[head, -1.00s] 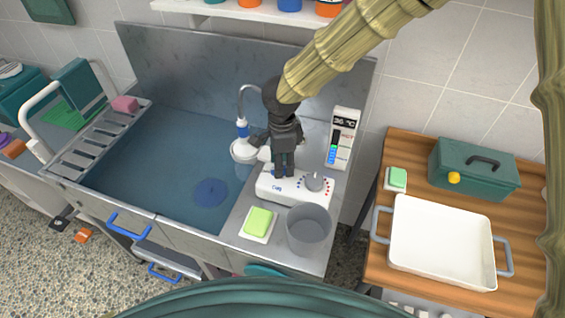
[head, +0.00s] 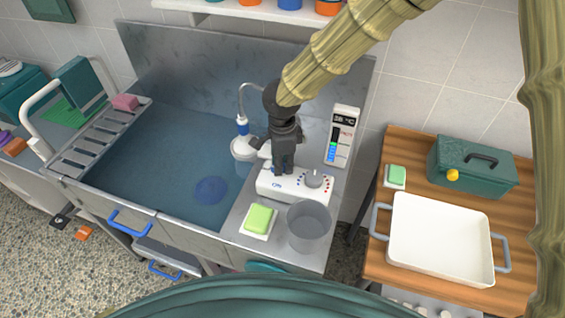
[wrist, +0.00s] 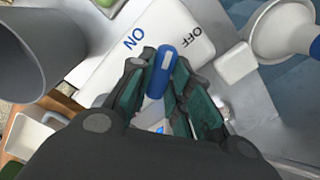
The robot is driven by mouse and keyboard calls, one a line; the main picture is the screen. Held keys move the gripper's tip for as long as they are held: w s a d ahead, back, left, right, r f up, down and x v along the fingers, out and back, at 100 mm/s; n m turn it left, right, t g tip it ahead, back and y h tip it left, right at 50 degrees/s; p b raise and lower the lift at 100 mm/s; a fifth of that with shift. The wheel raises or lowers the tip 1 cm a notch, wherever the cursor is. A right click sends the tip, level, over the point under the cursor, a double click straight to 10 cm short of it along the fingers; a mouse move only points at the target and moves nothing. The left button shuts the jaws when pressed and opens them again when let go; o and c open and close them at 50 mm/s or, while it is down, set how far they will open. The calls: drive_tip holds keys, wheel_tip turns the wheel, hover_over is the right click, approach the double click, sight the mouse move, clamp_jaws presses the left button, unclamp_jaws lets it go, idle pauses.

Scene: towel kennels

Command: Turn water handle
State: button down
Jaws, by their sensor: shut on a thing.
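The water handle is a blue lever with a white mark (wrist: 163,62), seen between my fingers in the wrist view. It sits on a white control box (head: 311,195), whose top reads ON and OFF. My gripper (head: 283,172) points down at the box from above and is shut on the lever. In the head view, my fingers hide the lever. A faucet (head: 242,127) with a white head stands left of my gripper.
A temperature display (head: 342,136) stands behind the box at right. A grey cup (head: 309,226) and a green soap (head: 259,218) are in front. The sink basin (head: 160,150) holds blue water. A white tray (head: 441,240) lies on the wooden table at right.

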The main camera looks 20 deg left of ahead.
drive_tip(key=shift+a+r+m, duration=0.1)
drive_tip(key=shift+m, duration=0.3)
drive_tip(key=shift+m+p, duration=0.55)
drive_tip(key=shift+m, duration=1.95)
drive_tip(key=c, duration=1.3)
unclamp_jaws()
wheel_tip(320, 180, up, 12)
drive_tip(key=shift+f, duration=0.1)
